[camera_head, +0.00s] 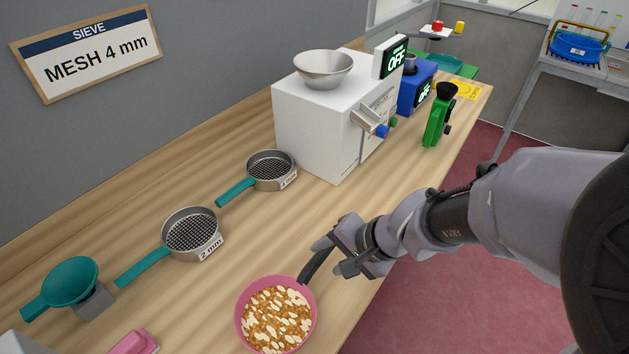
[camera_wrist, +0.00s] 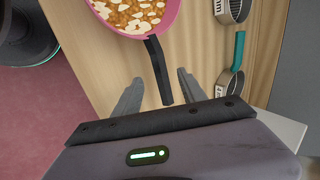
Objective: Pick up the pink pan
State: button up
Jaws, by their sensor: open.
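The pink pan (camera_head: 240,319) stands on the wooden bench near its front edge, full of pale and orange-brown pieces. Its black handle (camera_head: 313,267) points up and right toward my gripper (camera_head: 342,255). In the wrist view the pan (camera_wrist: 172,12) is at the top, and its handle (camera_wrist: 158,68) reaches down between the two fingers of my gripper (camera_wrist: 160,98). The fingers are apart, with a gap on each side of the handle. I see no contact with it.
Two sieves with teal handles, one marked 2 mm (camera_head: 192,234) and another (camera_head: 270,170) behind it, lie on the bench (camera_head: 150,210). A teal funnel-like scoop (camera_head: 70,280) is at left. A white machine (camera_head: 320,125) stands behind; a green device (camera_head: 438,120) is farther right.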

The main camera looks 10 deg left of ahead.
aim_at(319, 260)
jog(key=b+x, duration=0.2)
jog(key=x, duration=0.4)
jog(key=shift+a+f+b, duration=0.1)
jog(key=shift+f+b, duration=0.1)
jog(key=shift+b, duration=0.2)
jog(key=shift+r, duration=0.1)
grip_shut()
dwell(0.8)
